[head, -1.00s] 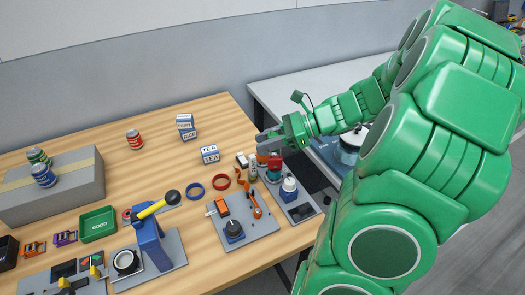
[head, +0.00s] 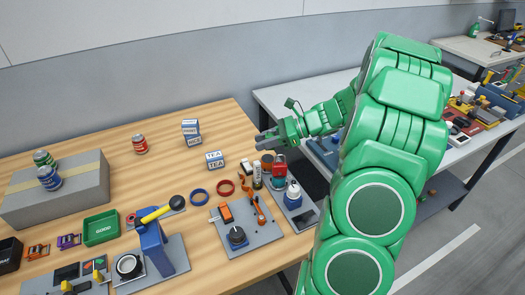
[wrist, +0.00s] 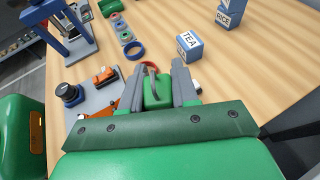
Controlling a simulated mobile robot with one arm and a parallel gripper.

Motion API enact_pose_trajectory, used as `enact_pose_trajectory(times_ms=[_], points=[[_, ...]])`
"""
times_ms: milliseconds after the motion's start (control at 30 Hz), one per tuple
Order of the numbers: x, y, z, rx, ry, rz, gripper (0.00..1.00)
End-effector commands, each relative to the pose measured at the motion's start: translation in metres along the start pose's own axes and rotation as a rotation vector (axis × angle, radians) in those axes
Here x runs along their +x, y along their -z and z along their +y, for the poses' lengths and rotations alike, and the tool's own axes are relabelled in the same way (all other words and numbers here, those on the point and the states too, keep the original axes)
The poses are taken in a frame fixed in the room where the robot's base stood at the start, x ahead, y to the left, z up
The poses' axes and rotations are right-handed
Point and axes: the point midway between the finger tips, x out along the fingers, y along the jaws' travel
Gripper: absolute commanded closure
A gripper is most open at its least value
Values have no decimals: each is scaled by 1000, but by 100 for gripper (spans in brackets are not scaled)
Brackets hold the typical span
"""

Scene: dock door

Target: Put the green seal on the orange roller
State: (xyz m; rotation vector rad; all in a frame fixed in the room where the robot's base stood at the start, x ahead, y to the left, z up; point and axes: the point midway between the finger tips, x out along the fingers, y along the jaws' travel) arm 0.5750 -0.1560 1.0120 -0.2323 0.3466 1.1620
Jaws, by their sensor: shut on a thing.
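My gripper (head: 266,138) is above the right rear part of the wooden table, past the tea box. In the wrist view its grey fingers (wrist: 155,88) are closed around a small green piece with a bent grey top, which I take for the green seal (wrist: 157,95). In the head view the held piece cannot be made out. I cannot tell for certain which thing is the orange roller. A small orange framed piece (head: 37,251) stands at the left front, beside a purple one (head: 69,241). An orange block (head: 226,213) sits on a grey plate.
Below and left of my gripper are the tea box (head: 215,161), a red ring (head: 225,187) and a blue ring (head: 199,197). A green tray (head: 101,228), a grey carton (head: 70,190) and a yellow-handled press (head: 150,245) stand left.

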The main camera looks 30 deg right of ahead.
Motion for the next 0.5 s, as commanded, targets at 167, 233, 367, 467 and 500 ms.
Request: enact_pose_trajectory(times_ms=[167, 233, 367, 467, 500], points=[[9, 17, -15, 2, -1, 0, 100], [11, 21, -20, 2, 1, 0, 100], [14, 26, -24, 1, 0, 0, 100], [15, 28, -26, 1, 0, 0, 100], [16, 29, -26, 1, 0, 0, 100]])
